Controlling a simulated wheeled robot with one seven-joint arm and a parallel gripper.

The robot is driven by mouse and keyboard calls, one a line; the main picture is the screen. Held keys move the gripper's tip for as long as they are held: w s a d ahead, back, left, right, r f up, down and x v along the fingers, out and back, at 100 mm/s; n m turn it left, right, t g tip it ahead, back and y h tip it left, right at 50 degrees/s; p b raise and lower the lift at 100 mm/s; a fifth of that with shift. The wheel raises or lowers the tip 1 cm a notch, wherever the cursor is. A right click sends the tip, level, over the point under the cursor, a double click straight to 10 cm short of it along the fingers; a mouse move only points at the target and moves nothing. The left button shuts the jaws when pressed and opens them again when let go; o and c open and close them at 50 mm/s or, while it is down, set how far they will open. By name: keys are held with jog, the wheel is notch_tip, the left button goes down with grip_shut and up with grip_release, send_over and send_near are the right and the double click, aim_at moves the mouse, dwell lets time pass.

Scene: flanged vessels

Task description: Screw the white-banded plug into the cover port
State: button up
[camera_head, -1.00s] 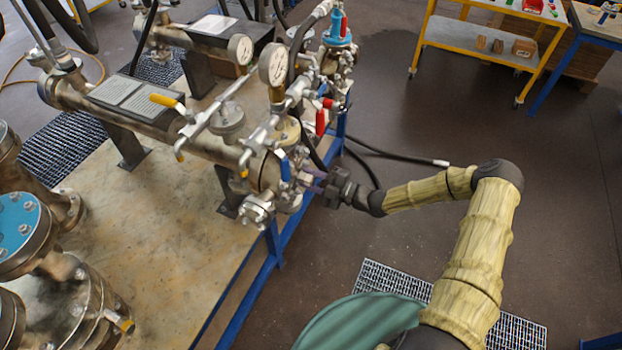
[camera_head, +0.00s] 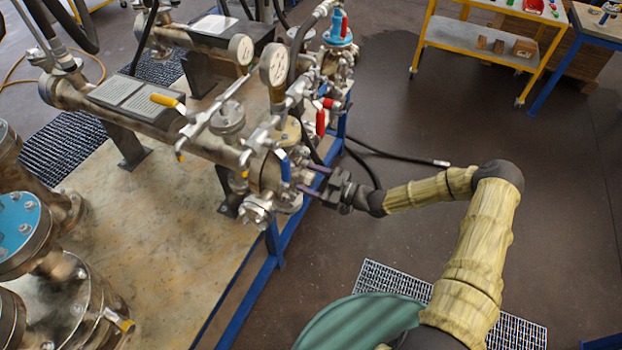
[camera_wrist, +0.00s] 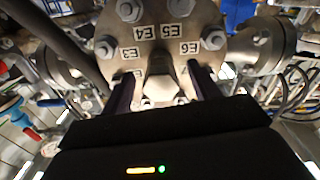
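The cover is a round steel flange (camera_wrist: 140,38) facing my wrist camera, with bolts around its rim and labels E3, E4, E5 and E6. A pale hex-headed plug (camera_wrist: 160,88) stands at the middle of it, where the cover port would be. How deep it sits, and its white band, I cannot make out. My gripper (camera_wrist: 161,72) has its two dark purple fingers on either side of the plug, with gaps visible between them and the hex head. In the head view my gripper (camera_head: 304,177) is at the vessel's near end; the plug is hidden there.
A blue-handled valve (camera_head: 285,168), a red-handled valve (camera_head: 320,121) and gauges (camera_head: 273,62) crowd the space close to my gripper. A black hose (camera_head: 400,157) runs behind my wrist. Open floor (camera_head: 440,115) lies to the right, and a yellow cart (camera_head: 480,45) stands farther back.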

jog(key=b+v, duration=0.3)
jog(key=v, duration=1.4)
jog(key=shift+d, duration=0.2)
jog(key=shift+s, duration=0.1)
